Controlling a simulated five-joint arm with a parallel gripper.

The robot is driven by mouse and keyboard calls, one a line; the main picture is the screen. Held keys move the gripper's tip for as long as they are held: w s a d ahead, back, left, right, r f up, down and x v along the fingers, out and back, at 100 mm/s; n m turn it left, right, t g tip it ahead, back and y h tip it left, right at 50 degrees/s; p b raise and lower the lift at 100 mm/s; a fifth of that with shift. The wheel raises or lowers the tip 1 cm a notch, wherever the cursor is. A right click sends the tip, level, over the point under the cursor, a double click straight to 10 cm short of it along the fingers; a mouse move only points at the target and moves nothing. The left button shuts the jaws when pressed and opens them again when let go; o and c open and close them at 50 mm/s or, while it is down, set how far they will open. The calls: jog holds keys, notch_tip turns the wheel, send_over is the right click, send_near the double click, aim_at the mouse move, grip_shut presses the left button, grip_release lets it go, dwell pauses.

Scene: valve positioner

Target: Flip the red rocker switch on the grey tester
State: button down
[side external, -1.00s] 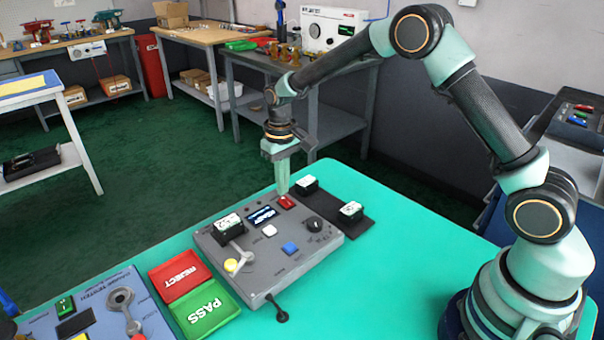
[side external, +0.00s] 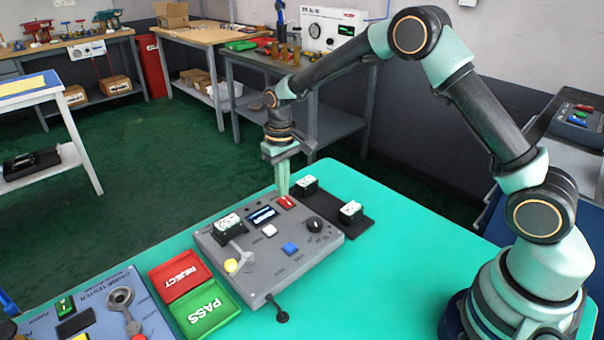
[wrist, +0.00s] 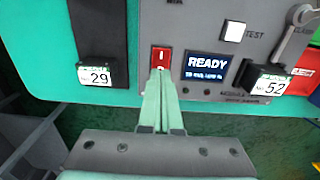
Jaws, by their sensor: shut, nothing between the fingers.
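The grey tester (side external: 300,255) lies on the green table, with the red rocker switch (side external: 287,202) near its far edge. In the wrist view the red rocker (wrist: 160,57) shows a white mark. My gripper (side external: 284,192) is shut and empty, pointing down, with its tips at the rocker. In the wrist view the closed fingertips (wrist: 160,72) overlap the rocker's near end; they look to be at or touching it. The tester's screen (wrist: 208,64) beside the rocker reads READY.
A unit labelled 52 (wrist: 267,80) sits on the tester. A dark strip (side external: 346,218) beside the tester holds two more units, one labelled 29 (wrist: 97,75). Red REJECT (side external: 181,275) and green PASS (side external: 208,310) trays lie left of it. The green table at right (side external: 410,235) is clear.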

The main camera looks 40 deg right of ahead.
aim_at(284, 198)
jog(key=shift+f, duration=0.7)
dwell(0.3)
jog(key=shift+r, duration=3.55)
jog(key=s+d+r+t, duration=0.2)
jog(key=s+r+t, duration=0.1)
jog(key=s+r, duration=0.8)
jog(key=s+d+r+t, duration=0.1)
jog(key=s+r+t, duration=0.1)
jog(key=s, duration=0.8)
jog(key=shift+s+d+t, duration=0.25)
jog(key=shift+d+t, duration=0.05)
jog(key=shift+d, duration=0.1)
